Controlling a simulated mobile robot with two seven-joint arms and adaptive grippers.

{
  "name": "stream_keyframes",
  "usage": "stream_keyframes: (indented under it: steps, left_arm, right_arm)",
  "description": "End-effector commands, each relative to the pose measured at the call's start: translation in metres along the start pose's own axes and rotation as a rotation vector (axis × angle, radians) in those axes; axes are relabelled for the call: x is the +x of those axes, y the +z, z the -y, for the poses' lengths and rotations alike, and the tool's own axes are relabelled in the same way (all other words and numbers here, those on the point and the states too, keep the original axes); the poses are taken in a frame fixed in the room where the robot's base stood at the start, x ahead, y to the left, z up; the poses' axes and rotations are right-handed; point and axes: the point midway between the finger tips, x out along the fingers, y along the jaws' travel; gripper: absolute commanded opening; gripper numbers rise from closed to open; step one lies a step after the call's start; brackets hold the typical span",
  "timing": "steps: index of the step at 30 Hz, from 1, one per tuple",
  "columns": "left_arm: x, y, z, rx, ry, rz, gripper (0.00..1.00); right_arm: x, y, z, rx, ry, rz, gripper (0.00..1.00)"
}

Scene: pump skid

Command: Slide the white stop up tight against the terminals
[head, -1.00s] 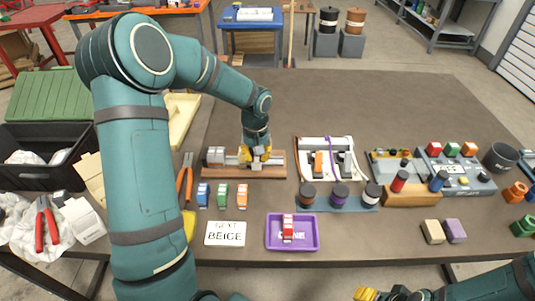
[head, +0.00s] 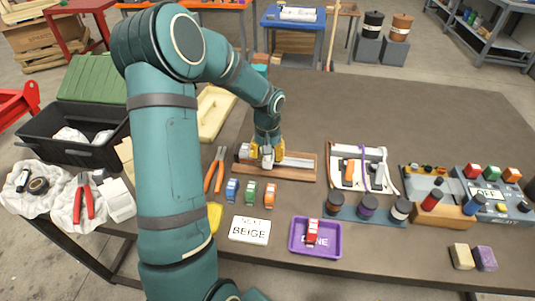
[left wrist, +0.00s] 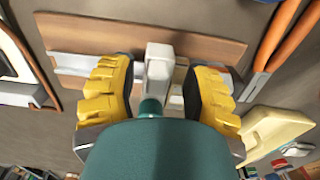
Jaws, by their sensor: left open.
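My left gripper (head: 266,157) is over the left part of a metal rail (head: 298,162) on a brown wooden board (head: 305,176). Its yellow fingers are open, and they also show in the left wrist view (left wrist: 161,92). A white block (left wrist: 160,62), apparently the white stop, stands between the fingers, with a gap to the left finger. Pale pieces (left wrist: 178,78), perhaps the terminals, sit just right of it, partly hidden by the right finger. I cannot tell whether block and pieces touch. My right gripper is out of view.
Orange-handled pliers (head: 215,168) lie left of the board. Blue (head: 232,190), green (head: 251,192) and orange (head: 270,194) blocks stand in front, near a "NEXT BEIGE" card (head: 249,229) and a purple tray (head: 315,238). A white panel with cables (head: 362,168) is to the right. The table behind is clear.

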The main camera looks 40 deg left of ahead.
Motion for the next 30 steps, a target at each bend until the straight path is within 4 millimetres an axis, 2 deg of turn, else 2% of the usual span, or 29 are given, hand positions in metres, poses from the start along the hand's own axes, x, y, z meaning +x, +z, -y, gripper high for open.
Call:
stream_keyframes:
  steps: [5,15,21,30]
  left_arm:
    - [-0.011,-0.001,-0.001,0.0,0.001,-0.003,0.48]
    - [-0.076,-0.001,0.0,-0.001,0.001,-0.004,0.48]
    - [-0.107,-0.001,0.0,0.0,0.0,-0.003,0.48]
    - [-0.12,0.0,0.0,-0.001,0.0,0.001,0.48]
  right_arm:
    - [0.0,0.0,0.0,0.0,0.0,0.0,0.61]
    - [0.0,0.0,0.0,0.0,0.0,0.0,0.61]
    - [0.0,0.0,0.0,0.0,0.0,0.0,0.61]
    - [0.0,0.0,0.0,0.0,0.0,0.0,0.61]
